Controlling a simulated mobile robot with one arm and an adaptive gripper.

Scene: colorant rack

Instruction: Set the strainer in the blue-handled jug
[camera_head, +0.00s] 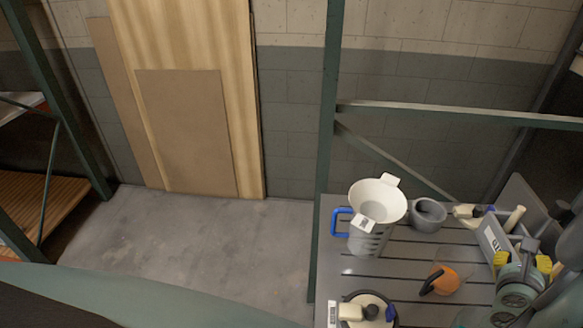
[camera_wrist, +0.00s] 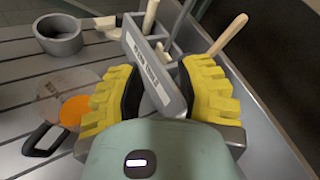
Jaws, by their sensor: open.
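The jug (camera_head: 366,241) with the blue handle (camera_head: 341,222) stands upright on the slatted table, its handle to the left. A white funnel-shaped strainer (camera_head: 379,195) with two tabs sits in the jug's mouth, its wide rim above the jug. How deep its lower part reaches is hidden by the jug's wall. My gripper (camera_head: 522,259) is at the right, apart from both. In the wrist view its yellow-padded fingers (camera_wrist: 160,88) are spread, with a grey caddy's labelled wall showing between them. The jug and strainer are not in the wrist view.
The grey caddy (camera_head: 491,243) holds wooden-handled tools. A grey cup (camera_head: 429,216) stands right of the jug. A clear vessel with orange contents (camera_head: 449,278) and a black handle is in front. A round container (camera_head: 355,298) with a brush across it is at the front edge. A green post (camera_head: 324,150) rises at left.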

